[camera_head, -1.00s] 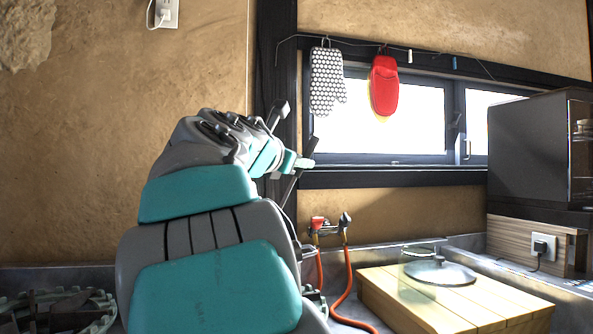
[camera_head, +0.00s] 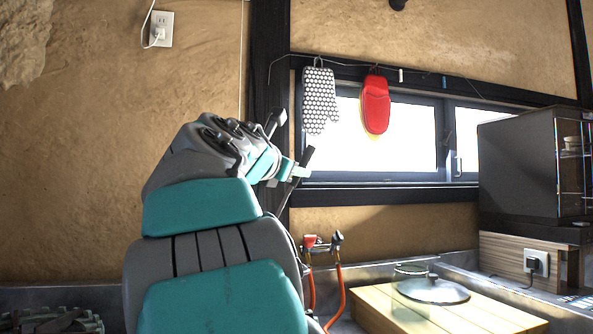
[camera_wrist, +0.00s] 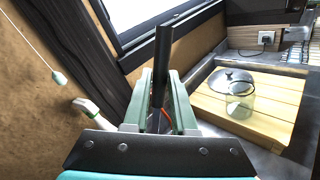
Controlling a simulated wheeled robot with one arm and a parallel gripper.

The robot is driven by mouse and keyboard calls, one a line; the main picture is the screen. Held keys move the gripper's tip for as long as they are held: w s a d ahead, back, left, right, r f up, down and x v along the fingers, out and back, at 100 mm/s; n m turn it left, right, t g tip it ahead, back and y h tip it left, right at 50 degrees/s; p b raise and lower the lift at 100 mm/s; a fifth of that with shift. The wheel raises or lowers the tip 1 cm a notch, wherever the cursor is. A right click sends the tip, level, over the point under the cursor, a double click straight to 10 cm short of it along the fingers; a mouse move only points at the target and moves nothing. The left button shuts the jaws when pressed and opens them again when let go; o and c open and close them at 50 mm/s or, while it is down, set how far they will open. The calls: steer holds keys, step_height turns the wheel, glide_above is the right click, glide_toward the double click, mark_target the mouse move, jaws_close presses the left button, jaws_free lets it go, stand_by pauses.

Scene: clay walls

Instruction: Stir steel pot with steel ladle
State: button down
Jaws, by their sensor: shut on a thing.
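My gripper (camera_head: 302,171) is raised in front of the window's left post and shut on a long dark handle (camera_head: 308,155). In the wrist view the handle (camera_wrist: 162,55) stands up between the two green fingers of my gripper (camera_wrist: 163,92). I take it for the steel ladle's handle; its bowl is not seen. The steel pot is not in view. My arm hides part of the counter below.
A wooden board (camera_head: 455,310) on the counter carries a glass lid (camera_head: 434,290) and a clear jar (camera_wrist: 240,103). Red taps with orange hoses (camera_head: 342,290) stand left of it. A dark cabinet (camera_head: 520,165) is at right. Mitts (camera_head: 320,95) hang at the window.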

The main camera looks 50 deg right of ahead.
step_height(320, 180, up, 5)
stand_by(0.8)
steer(key=shift+s+a, duration=0.1)
stand_by(1.1)
